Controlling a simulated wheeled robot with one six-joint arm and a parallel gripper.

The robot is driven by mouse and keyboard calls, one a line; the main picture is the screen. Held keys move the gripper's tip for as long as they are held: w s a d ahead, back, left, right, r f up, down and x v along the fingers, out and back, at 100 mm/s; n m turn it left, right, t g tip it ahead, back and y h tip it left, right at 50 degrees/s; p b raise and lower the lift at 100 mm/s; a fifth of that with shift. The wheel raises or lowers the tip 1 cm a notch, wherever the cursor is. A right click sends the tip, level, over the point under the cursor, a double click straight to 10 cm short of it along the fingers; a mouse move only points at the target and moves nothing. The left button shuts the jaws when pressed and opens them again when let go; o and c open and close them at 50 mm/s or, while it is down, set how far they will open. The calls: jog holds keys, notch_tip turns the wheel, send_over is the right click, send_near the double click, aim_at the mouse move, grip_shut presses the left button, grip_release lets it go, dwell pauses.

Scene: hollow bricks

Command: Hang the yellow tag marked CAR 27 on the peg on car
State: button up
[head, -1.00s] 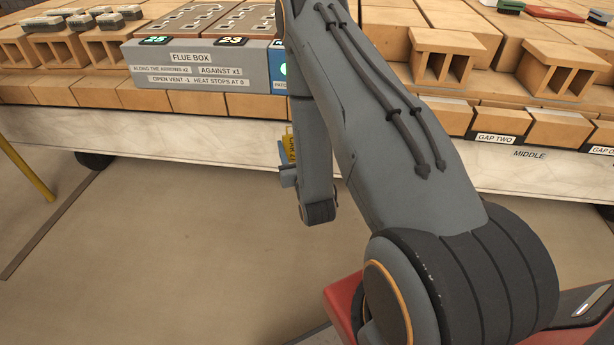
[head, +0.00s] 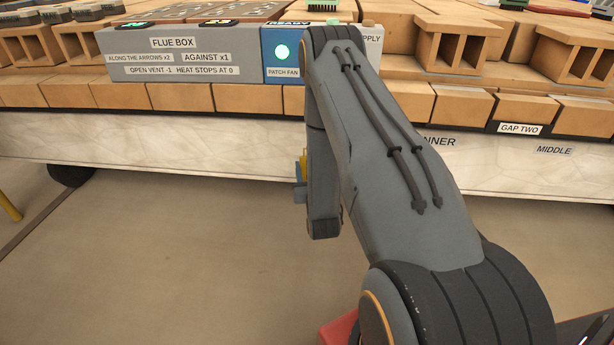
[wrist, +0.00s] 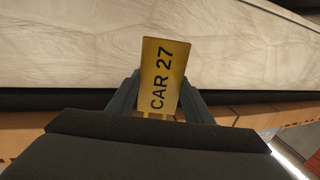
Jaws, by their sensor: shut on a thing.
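The yellow tag marked CAR 27 (wrist: 161,76) is in the wrist view, between the two fingers of my gripper (wrist: 160,100). My gripper is shut on its lower end, and the tag stands out past the fingertips with its lettering readable. In the head view only a sliver of the tag (head: 303,161) shows at the left edge of my arm, in front of the car's pale side (head: 180,148). Most of my gripper is hidden there behind my arm. I see no peg in either view.
The car carries rows of tan hollow bricks (head: 460,45). GAP TWO (head: 519,129) and MIDDLE (head: 554,150) labels are at right. The floor (head: 180,260) in front is clear.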

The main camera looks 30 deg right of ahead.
jog(key=w+d+f+b, duration=0.1)
jog(key=w+d+b, duration=0.4)
jog(key=w, duration=0.3)
jog(key=shift+w+d+f, duration=0.15)
jog(key=shift+d+f, duration=0.15)
jog(key=shift+f, duration=0.1)
dwell(1.0)
dwell(0.6)
jog(key=o, duration=1.1)
jog(key=shift+f, duration=0.1)
